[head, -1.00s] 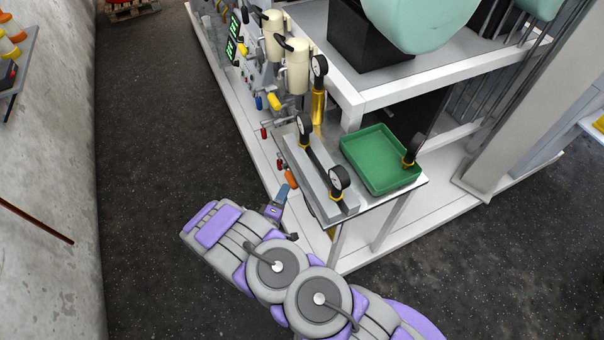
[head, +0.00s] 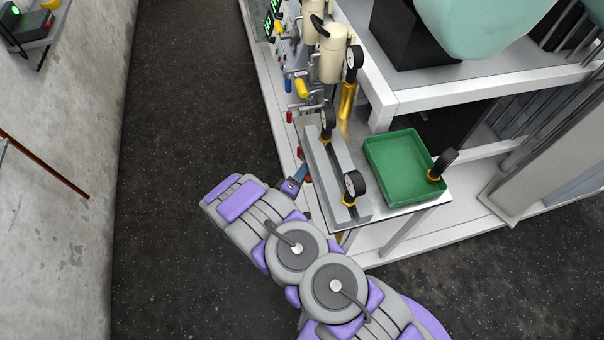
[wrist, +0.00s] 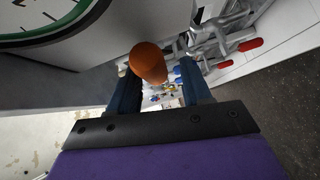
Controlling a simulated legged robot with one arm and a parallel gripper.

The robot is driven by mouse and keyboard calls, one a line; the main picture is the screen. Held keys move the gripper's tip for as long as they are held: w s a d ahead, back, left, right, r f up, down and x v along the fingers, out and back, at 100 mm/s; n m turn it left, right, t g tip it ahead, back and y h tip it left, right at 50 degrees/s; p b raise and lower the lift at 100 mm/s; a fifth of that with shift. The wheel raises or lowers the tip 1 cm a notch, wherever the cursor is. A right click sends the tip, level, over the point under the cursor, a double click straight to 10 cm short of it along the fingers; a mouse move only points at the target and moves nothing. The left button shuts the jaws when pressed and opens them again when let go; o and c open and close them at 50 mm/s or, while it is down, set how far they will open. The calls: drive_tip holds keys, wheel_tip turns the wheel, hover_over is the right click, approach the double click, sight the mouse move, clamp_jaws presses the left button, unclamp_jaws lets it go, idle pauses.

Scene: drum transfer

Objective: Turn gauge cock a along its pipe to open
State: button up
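An orange handle (wrist: 149,62) shows large in the wrist view, just ahead of and between the two blue fingers of my gripper (wrist: 160,88). There is a visible gap on its right side, and the fingers are apart. I cannot tell how deep the handle sits between them. In the head view, my gripper (head: 301,176) is at the left edge of the bench, beside the orange handle (head: 308,179), which it partly covers. A dial gauge (head: 353,185) stands on the grey block near it, and another gauge (head: 328,119) stands behind. No label marks which cock is a.
Red-tipped levers (wrist: 250,44) lie at the right in the wrist view. A large gauge face (wrist: 40,15) is close at upper left. A green tray (head: 400,170) with a loose gauge (head: 444,162) sits on the bench. Dark floor (head: 180,120) is clear at the left.

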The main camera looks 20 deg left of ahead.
drive_tip(key=shift+d+r, duration=0.2)
drive_tip(key=shift+d, duration=0.65)
drive_tip(key=c, duration=0.4)
drive_tip(key=shift+c, duration=0.9)
drive_tip(key=shift+a, duration=0.3)
clamp_jaws()
